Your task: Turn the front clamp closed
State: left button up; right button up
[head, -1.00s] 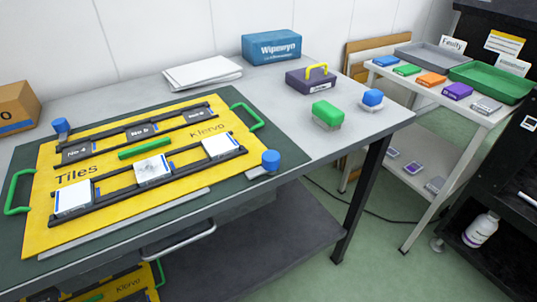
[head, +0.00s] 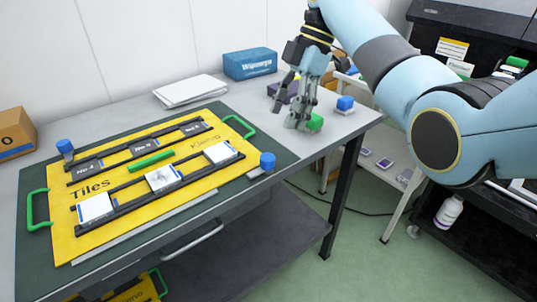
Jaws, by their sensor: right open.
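A yellow board (head: 185,194) lettered "Tiles" lies on a dark green mat (head: 230,203) on the table. At its near right corner stands a clamp with a round blue knob (head: 267,160) and a small grey bar. A second blue-knobbed clamp (head: 65,147) stands at the far left corner. My right gripper (head: 287,114) is open, pointing down over the table's far right part, behind and right of the near clamp and apart from it. It partly hides a green-topped block (head: 315,121). My left gripper is not in view.
White tiles (head: 163,179) and dark tiles (head: 144,146) sit in the board's rails. The mat is bare around the near clamp.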

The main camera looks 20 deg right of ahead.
aim_at(268, 157)
jog(key=x, duration=0.9)
jog(key=shift+w+a+f, duration=0.1)
jog(key=shift+w, duration=0.05)
jog(key=shift+a+f, duration=0.2)
jog(key=shift+f, duration=0.4)
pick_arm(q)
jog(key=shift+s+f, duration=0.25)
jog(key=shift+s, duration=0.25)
pick_arm(e)
grip_shut()
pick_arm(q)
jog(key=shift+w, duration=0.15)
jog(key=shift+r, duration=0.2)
pick_arm(e)
jog(key=shift+r, duration=0.1)
